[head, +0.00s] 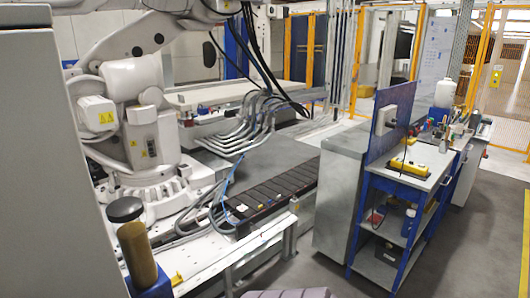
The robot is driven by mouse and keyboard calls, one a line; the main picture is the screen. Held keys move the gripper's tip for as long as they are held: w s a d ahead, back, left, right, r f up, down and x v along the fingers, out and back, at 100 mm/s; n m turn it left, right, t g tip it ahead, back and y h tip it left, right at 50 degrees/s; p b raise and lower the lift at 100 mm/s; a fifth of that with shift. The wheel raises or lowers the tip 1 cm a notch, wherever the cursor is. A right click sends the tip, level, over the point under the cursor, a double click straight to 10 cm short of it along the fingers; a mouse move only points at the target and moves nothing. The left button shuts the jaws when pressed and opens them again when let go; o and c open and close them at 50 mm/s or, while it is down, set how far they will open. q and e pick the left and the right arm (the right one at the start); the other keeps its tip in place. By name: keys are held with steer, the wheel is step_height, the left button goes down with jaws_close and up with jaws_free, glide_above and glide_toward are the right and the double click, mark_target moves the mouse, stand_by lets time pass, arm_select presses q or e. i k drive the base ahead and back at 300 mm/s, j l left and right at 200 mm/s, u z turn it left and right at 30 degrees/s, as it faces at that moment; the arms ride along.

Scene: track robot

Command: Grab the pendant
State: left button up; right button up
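I cannot clearly make out which thing is the pendant. A small light grey box (385,120) hangs on the upright blue panel (397,105) at the right, and it may be the pendant. A yellow device with dark knobs (432,156) lies on the grey top of the blue cart (405,180) just below. It is small in the view, so its details are unclear. Neither of my grippers shows in the head view, and nothing is seen touching these things.
A big white industrial robot arm (150,150) on a white frame fills the left. A grey cabinet (340,195) stands beside the blue cart. A white bottle (446,92) stands farther back. Grey floor (475,235) is open at the right front. Yellow fencing (490,85) closes the back.

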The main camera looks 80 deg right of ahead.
mark_target(415, 168)
steer(key=z, duration=3.6)
steer(key=i, duration=0.3)
